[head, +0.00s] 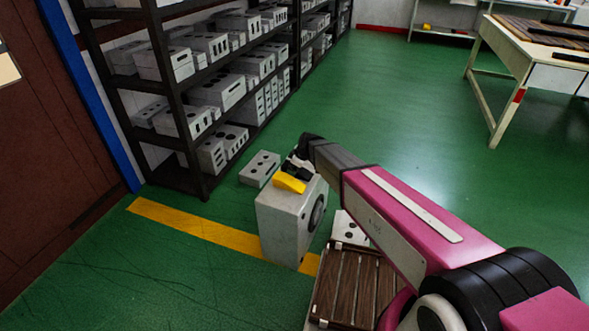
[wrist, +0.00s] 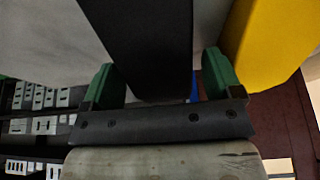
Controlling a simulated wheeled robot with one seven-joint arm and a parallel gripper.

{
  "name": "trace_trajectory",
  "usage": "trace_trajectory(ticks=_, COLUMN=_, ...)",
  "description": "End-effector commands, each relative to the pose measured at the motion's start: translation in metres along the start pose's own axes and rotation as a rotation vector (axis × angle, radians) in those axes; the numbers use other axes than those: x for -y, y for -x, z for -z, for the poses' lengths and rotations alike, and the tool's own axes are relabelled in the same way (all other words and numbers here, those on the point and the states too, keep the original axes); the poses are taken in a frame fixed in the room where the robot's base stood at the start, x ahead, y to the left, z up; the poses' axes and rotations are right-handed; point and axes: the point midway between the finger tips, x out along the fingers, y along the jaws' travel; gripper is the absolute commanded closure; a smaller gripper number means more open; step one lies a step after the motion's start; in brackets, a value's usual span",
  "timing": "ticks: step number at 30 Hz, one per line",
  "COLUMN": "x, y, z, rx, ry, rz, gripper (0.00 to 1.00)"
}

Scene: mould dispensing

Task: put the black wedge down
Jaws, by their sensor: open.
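The black wedge (wrist: 145,40) lies between the two green fingertips of my gripper (wrist: 162,82) in the wrist view, with a narrow gap at its right side. My gripper is open around it. In the head view my gripper (head: 303,152) is over the top of a large grey mould block (head: 285,225). There the black wedge (head: 297,169) is a small dark shape partly hidden by the gripper. A yellow wedge (head: 289,184) is beside it on the block's top, and it also shows in the wrist view (wrist: 268,45) right of the fingers.
Dark shelves (head: 180,181) with grey blocks stand at the left. A grey block (head: 260,168) lies on the floor behind the mould. A wooden pallet (head: 345,290) is at the front, partly behind my arm. A table (head: 507,45) stands far right. The green floor between is clear.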

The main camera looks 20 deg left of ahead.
Motion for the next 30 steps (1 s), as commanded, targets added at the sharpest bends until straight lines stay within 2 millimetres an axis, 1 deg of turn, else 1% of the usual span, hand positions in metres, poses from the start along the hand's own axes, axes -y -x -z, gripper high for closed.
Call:
trace_trajectory(ticks=5, x=0.001, y=0.020, z=0.000, rx=-0.001, ry=0.000, rz=-0.002, gripper=0.15)
trace_trajectory(ticks=12, x=0.001, y=0.069, z=0.000, rx=-0.001, ry=0.000, rz=-0.002, gripper=0.15)
trace_trajectory(ticks=18, x=0.001, y=0.102, z=0.000, rx=0.000, ry=0.000, rz=-0.002, gripper=0.15)
trace_trajectory(ticks=24, x=0.000, y=0.119, z=0.000, rx=0.000, ry=0.000, rz=-0.001, gripper=0.15)
trace_trajectory(ticks=30, x=0.000, y=0.122, z=-0.001, rx=0.001, ry=-0.003, rz=-0.001, gripper=0.15)
